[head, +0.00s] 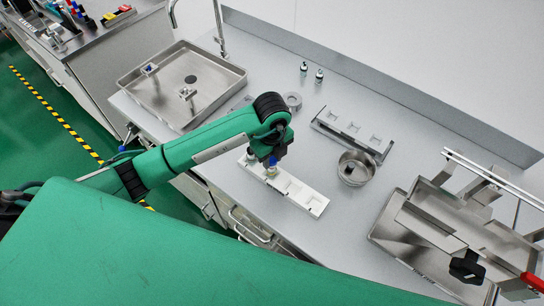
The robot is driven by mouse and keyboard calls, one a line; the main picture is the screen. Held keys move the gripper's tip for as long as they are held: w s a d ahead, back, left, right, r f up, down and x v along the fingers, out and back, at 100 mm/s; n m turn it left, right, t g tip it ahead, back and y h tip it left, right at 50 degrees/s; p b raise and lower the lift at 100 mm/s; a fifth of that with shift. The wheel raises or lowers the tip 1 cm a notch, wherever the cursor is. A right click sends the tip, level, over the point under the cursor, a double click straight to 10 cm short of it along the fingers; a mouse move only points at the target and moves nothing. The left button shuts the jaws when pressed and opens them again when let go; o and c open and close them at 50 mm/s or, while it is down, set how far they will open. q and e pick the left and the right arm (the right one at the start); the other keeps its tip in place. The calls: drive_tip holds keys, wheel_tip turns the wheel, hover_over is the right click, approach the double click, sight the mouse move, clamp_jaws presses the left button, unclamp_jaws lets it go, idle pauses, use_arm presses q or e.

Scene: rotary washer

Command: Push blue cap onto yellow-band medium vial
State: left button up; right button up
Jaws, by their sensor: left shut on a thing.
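My left gripper (268,156) points down over the near-left part of the white rack (311,201) and is shut on the small blue cap (273,160). The medium vial with a yellow band (271,171) stands in the rack directly beneath the cap. The cap is at the vial's top; whether it touches or is seated I cannot tell at this size. The gripper's dark fingers hide part of the cap and the rack's left end. My right gripper is not in view.
A metal rack with square openings (352,132) and a round steel bowl (355,168) stand behind to the right. A sink (180,85) is left, and a steel apparatus (440,230) right. The counter between is clear.

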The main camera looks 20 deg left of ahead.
use_arm(q)
drive_tip(key=shift+f+b, duration=0.65)
drive_tip(key=shift+f, duration=0.25)
idle(1.1)
idle(0.3)
drive_tip(key=o, duration=1)
drive_tip(key=shift+r, duration=0.6)
wheel_tip(320, 180, up, 8)
drive_tip(key=b, duration=0.2)
drive_tip(key=shift+w+f+b, duration=0.1)
drive_tip(key=shift+f+b, duration=0.15)
drive_tip(key=shift+b, duration=0.05)
drive_tip(key=shift+r, duration=2.6)
